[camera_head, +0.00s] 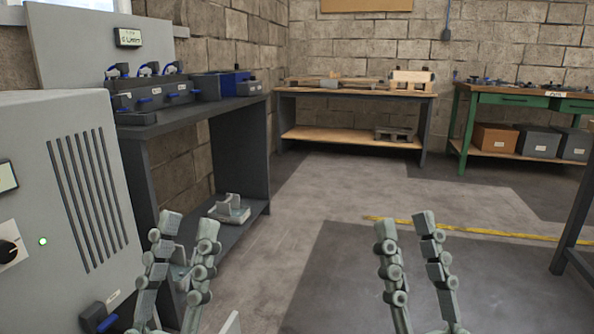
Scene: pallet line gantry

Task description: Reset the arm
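My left gripper (189,228) is low in the head view, in front of the dark workbench on the left. Its two jointed grey fingers stand upright and apart, with nothing seen between them. My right gripper (406,226) is right of the middle, over the grey floor. Its two fingers are also apart and empty. The arms behind the grippers are mostly below the picture's lower edge.
A grey cabinet (55,180) with vents stands close on the left. Behind it is a dark workbench (165,127) with valve units. A wooden-topped bench (352,92) and a green bench (500,98) stand at the back. The middle floor (330,180) is clear.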

